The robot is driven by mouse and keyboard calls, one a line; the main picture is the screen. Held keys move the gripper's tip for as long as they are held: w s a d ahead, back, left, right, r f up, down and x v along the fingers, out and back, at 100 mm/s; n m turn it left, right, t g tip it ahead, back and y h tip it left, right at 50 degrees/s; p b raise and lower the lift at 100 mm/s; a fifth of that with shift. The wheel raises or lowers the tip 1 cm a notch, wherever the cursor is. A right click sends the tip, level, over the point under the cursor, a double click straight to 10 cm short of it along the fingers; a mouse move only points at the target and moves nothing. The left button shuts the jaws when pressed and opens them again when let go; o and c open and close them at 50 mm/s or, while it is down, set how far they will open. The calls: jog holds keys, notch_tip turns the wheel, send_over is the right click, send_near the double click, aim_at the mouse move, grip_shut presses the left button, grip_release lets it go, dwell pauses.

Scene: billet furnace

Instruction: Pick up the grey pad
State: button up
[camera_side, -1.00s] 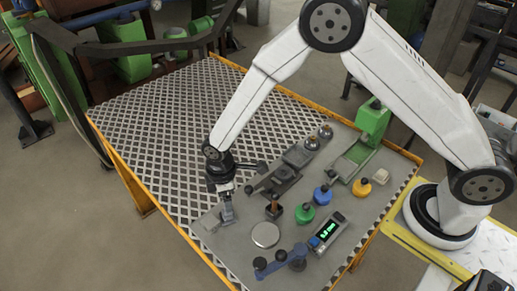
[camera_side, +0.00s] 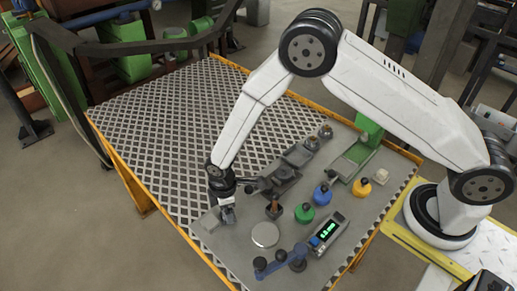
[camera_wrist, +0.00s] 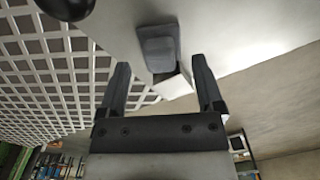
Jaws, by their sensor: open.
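The grey pad (camera_wrist: 158,42) shows in the wrist view as a dark grey rounded block, just beyond the gap between my fingertips. A white block-like part (camera_wrist: 174,86) shows right by it, partly between the fingers; I cannot tell whether it belongs to the pad. My gripper points down low over the plate. In the wrist view my gripper (camera_wrist: 160,66) is open, with nothing clamped.
A dark lever fixture (camera_side: 283,176) stands right of my gripper. A brown-handled stamp (camera_side: 274,207), a round disc (camera_side: 265,235), green (camera_side: 305,213), blue (camera_side: 322,195) and yellow (camera_side: 362,188) knobbed weights and a display box (camera_side: 328,232) stand nearby. The patterned tabletop (camera_side: 170,140) is clear.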

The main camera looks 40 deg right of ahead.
jog(key=shift+f, duration=1.1)
grip_shut()
